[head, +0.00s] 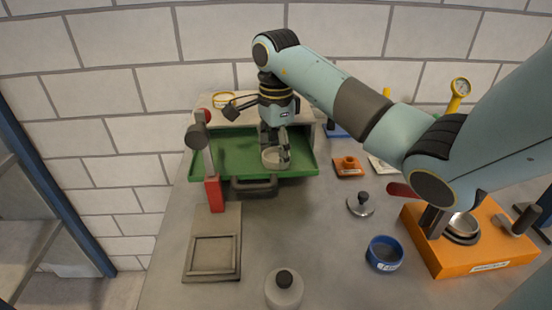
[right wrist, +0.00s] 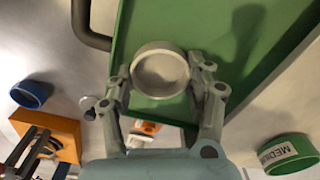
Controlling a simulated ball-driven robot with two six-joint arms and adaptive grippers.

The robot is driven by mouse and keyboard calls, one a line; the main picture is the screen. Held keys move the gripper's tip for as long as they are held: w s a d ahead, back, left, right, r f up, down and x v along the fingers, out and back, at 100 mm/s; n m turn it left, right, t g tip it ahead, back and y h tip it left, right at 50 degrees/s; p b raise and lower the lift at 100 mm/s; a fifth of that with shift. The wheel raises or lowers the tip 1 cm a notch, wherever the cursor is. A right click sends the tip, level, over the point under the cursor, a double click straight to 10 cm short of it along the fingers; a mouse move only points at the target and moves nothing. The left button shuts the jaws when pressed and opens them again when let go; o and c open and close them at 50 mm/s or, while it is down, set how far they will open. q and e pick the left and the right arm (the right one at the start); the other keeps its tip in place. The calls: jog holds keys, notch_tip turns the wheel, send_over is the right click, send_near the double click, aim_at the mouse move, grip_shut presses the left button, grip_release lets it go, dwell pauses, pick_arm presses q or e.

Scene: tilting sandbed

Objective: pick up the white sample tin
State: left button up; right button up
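The white sample tin (head: 272,158) is a small, round, open-topped tin at the green tray (head: 213,158), near its front edge. It also shows in the right wrist view (right wrist: 160,72). My right gripper (head: 275,147) reaches down over the tray, with one finger on each side of the tin. In the right wrist view the fingertips (right wrist: 160,78) lie very close to both sides of the tin; I cannot tell whether they press on it. Whether the tin rests on the tray is also unclear. My left gripper is not in view.
A dark handle (head: 253,187) juts from the tray's front. A red-based lever (head: 214,194) stands at its left corner. A blue cup (head: 384,254), a lid (head: 361,205), an orange device (head: 475,255) and a white bottle (head: 284,290) stand in front. Grey table between them is clear.

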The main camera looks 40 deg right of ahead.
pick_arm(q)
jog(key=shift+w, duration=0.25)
pick_arm(e)
jog(key=shift+c, duration=0.3)
